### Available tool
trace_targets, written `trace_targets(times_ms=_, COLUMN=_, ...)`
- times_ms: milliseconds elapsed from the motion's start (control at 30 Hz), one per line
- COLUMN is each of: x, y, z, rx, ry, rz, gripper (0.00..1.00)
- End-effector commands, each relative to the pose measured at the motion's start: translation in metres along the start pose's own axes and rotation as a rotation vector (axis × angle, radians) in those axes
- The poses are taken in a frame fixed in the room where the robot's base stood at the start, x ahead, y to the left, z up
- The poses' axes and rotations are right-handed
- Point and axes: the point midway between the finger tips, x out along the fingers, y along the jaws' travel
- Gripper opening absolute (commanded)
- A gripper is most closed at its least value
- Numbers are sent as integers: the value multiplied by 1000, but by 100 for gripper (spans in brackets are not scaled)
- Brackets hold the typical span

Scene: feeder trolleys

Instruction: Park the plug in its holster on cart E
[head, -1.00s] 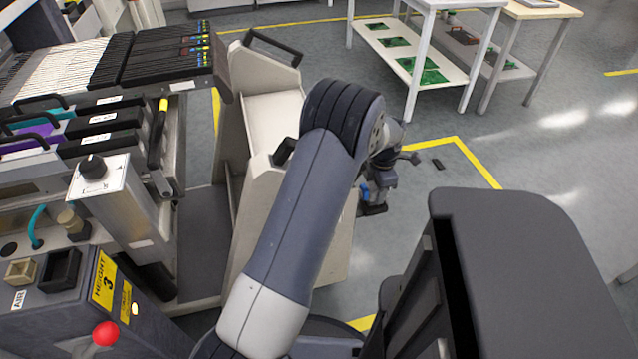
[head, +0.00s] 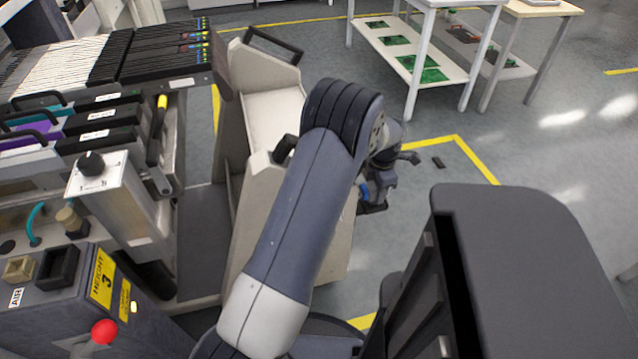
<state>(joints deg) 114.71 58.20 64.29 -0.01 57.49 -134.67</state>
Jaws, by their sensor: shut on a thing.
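My gripper (head: 373,207) shows small beyond my arm, above the grey floor to the right of the beige trolley. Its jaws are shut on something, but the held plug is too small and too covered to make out. The feeder cart (head: 132,205) stands at the left, with a control box marked HEIGHT 3 (head: 101,280). A black open socket (head: 58,268) and a beige one (head: 19,269) sit on top of that box. I see no letter E, so I cannot tell which cart is E or which opening is the holster.
The beige trolley (head: 262,105) with black handles stands between the feeder cart and my arm. A white table (head: 420,70) with green boards stands at the back. Floor right of my gripper is mostly clear.

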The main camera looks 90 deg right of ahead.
Motion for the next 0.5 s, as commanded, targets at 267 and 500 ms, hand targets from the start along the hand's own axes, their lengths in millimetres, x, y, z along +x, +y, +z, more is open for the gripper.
trace_targets(times_ms=267, x=4, y=0, z=0, rx=0, ry=0, rz=1, gripper=2)
trace_targets(times_ms=500, x=8, y=0, z=0, rx=0, ry=0, rz=0, gripper=2)
